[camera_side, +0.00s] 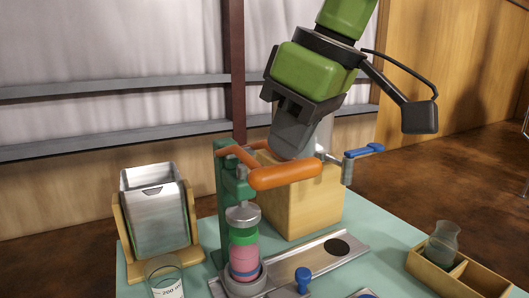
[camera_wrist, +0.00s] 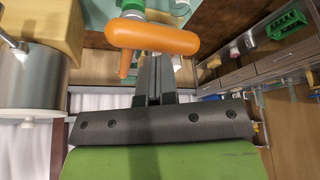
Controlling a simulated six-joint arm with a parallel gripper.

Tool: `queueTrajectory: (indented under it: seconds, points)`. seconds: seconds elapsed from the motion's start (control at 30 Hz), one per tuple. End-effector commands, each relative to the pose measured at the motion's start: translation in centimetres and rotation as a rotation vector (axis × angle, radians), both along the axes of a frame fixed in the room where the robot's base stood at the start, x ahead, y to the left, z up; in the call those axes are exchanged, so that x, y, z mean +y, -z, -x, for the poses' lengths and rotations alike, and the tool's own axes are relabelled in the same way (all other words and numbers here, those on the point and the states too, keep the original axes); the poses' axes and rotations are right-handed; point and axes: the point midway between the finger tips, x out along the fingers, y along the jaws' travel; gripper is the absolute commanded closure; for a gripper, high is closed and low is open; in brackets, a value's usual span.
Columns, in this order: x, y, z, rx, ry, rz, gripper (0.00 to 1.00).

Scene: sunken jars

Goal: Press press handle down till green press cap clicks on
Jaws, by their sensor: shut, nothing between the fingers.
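The press handle (camera_side: 285,172) is an orange grip on an orange arm, sticking out roughly level to the right from the green press frame (camera_side: 225,195). The silver press head (camera_side: 242,215) sits right over the green press cap (camera_side: 243,236), which is on top of a jar with pink contents (camera_side: 244,259). I cannot tell whether the cap is seated. My gripper (camera_side: 291,154) is shut and empty, its fingertips just above the handle; contact is unclear. In the wrist view the handle (camera_wrist: 155,37) lies across the tips of the shut fingers (camera_wrist: 155,60).
A wooden block (camera_side: 300,205) stands behind the handle, with a blue-handled tap (camera_side: 362,151) beside it. A metal bin (camera_side: 155,212) in a wooden holder is left, a glass beaker (camera_side: 165,277) in front. A wooden tray (camera_side: 455,273) with a glass jar (camera_side: 442,243) is right.

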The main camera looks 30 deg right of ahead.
Motion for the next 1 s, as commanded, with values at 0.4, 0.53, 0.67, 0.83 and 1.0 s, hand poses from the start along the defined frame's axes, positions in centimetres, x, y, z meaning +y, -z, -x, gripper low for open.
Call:
queueTrajectory:
  seconds: [0.4,0.53,0.67,0.83,1.0]
  points:
    - [0.0,0.3,0.0,0.0,0.0,0.0,1.0]
    - [0.0,0.8,0.0,0.001,0.0,0.001,1.0]
    - [0.0,1.2,-0.1,0.001,0.0,0.001,1.0]
    - [0.0,1.3,-0.1,-0.001,0.0,-0.001,1.0]
    - [0.0,1.3,-0.1,0.0,0.0,0.0,1.0]
